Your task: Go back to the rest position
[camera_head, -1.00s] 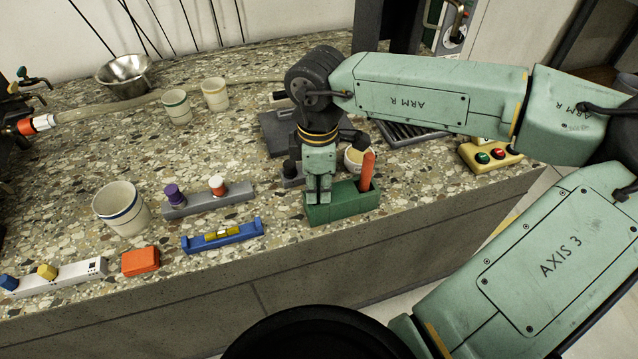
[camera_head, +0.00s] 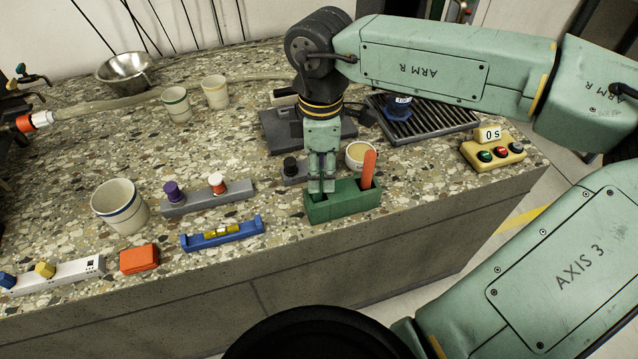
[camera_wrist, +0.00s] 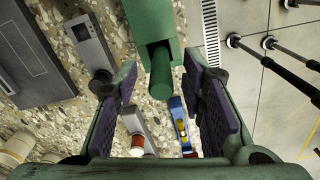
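My gripper (camera_head: 322,188) points down over the left part of the green holder (camera_head: 345,208). In the wrist view my gripper (camera_wrist: 165,112) is open, with its purple finger pads wide apart. A green handle (camera_wrist: 160,78) stands in the green holder (camera_wrist: 148,14) and shows in the gap between the fingers, touching neither pad as far as I can see. In the head view the fingers hide this handle. An orange handle (camera_head: 368,168) stands in the right end of the holder.
Near the gripper are a small cup (camera_head: 360,155), a dark plate (camera_head: 283,133) and a grey block with a black knob (camera_head: 291,168). A yellow timer box (camera_head: 493,154) and ribbed black tray (camera_head: 440,122) lie right. A blue level (camera_head: 222,233) and mug (camera_head: 119,207) lie left.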

